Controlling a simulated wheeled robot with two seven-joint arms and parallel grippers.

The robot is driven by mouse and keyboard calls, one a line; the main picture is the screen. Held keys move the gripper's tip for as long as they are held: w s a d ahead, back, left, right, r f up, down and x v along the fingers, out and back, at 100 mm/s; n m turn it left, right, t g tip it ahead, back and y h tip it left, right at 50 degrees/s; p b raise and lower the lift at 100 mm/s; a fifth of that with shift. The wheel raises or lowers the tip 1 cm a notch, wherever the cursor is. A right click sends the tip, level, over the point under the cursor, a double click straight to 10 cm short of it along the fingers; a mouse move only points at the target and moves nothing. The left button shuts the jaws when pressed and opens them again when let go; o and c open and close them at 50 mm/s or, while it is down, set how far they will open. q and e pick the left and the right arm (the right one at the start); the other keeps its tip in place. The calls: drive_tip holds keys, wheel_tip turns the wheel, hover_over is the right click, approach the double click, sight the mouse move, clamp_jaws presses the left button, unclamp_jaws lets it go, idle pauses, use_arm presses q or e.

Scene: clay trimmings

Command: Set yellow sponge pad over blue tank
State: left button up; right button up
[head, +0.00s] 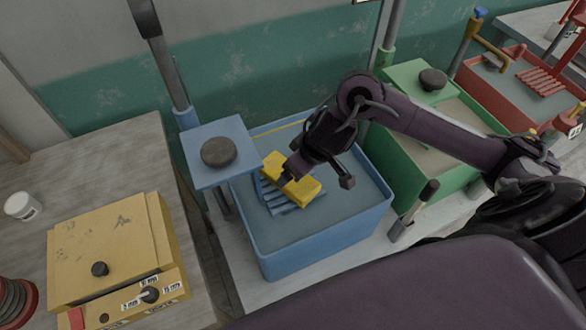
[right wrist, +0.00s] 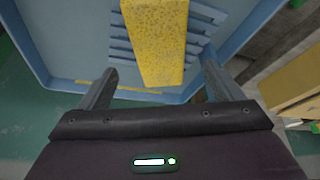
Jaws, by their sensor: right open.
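The yellow sponge pad (head: 303,190) lies over the blue slatted rack (head: 277,199) inside the blue tank (head: 322,247). It also shows in the right wrist view (right wrist: 155,42), lying across the slats and between my fingers. My right gripper (head: 318,180) is over the tank, open, with one finger on each side of the pad. Clear gaps show between both fingers and the pad in the right wrist view, so it is not gripped. The gripper hides part of the pad in the head view. My left gripper is not in view.
A blue plate with a dark knob (head: 219,152) stands at the tank's left. A green tank (head: 428,168) adjoins on the right, with a red tank (head: 525,90) beyond. A yellow box (head: 110,245) and a white jar (head: 22,206) stand on the left table.

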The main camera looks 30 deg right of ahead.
drive_tip(key=p+v, duration=0.1)
drive_tip(key=v, duration=0.5)
idle(0.5)
